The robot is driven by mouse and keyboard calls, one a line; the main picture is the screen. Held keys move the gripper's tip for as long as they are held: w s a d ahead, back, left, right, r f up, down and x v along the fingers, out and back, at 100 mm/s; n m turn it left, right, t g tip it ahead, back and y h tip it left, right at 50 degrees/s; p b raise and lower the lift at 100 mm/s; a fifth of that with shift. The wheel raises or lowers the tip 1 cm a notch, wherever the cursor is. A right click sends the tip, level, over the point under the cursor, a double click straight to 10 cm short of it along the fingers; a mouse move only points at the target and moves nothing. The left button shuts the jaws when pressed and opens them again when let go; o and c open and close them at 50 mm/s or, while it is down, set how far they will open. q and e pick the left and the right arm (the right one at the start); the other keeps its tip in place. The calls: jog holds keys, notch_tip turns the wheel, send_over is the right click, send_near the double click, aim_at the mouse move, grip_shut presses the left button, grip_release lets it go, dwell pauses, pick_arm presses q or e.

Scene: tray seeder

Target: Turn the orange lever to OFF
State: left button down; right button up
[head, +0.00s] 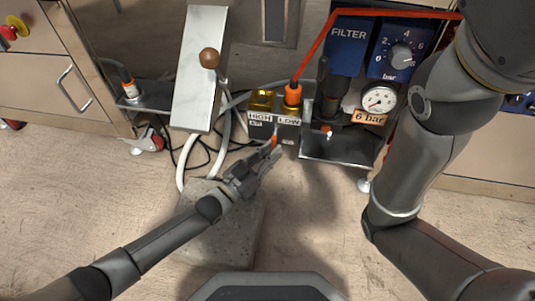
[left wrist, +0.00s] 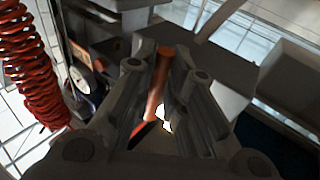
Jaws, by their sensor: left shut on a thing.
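An orange lever (head: 274,141) shows just above the tips of my left gripper (head: 268,156) in the head view, below the block with the HIGH and LOW labels. In the left wrist view the orange bar (left wrist: 157,85) stands between the two dark fingers of my left gripper (left wrist: 165,95), which are closed around it. The fingers hide part of the lever, and I cannot read an OFF mark. My right arm shows at the right of the head view, but its gripper is out of view.
The HIGH/LOW block (head: 272,118) has a brass port and an orange plug with a hose. To its right are a blue FILTER unit (head: 348,38), a pressure gauge (head: 379,99) and a 6 bar tag. A pale panel with a brown-knobbed handle (head: 209,58) stands left.

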pick_arm(q)
jog(key=c, duration=1.7)
grip_release()
jog(key=shift+c, duration=0.2)
notch_tip(320, 180, up, 10)
jog(key=shift+d, duration=0.1)
